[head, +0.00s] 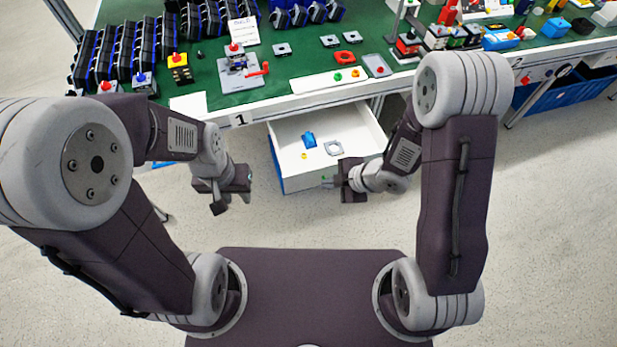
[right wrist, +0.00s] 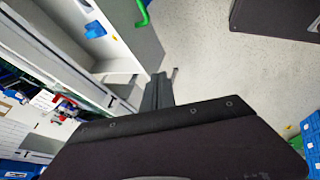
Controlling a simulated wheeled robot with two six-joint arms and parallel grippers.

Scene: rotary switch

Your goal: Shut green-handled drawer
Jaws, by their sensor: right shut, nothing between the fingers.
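The white drawer (head: 303,183) stands pulled out from under the workbench, in the middle of the head view. Its green handle (head: 326,180) is mostly hidden there beside my right gripper (head: 341,181). In the right wrist view the green handle (right wrist: 143,12) shows at the top, on the drawer's front (right wrist: 142,42). My right gripper (right wrist: 158,92) is shut and empty, close to the drawer front and to one side of the handle. I cannot tell whether it touches the front. My left gripper (head: 219,203) hangs left of the drawer, apart from it; its jaw opening is unclear.
The green workbench (head: 300,65) above carries switches, parts and blue bins. Floor in front of the drawer is clear.

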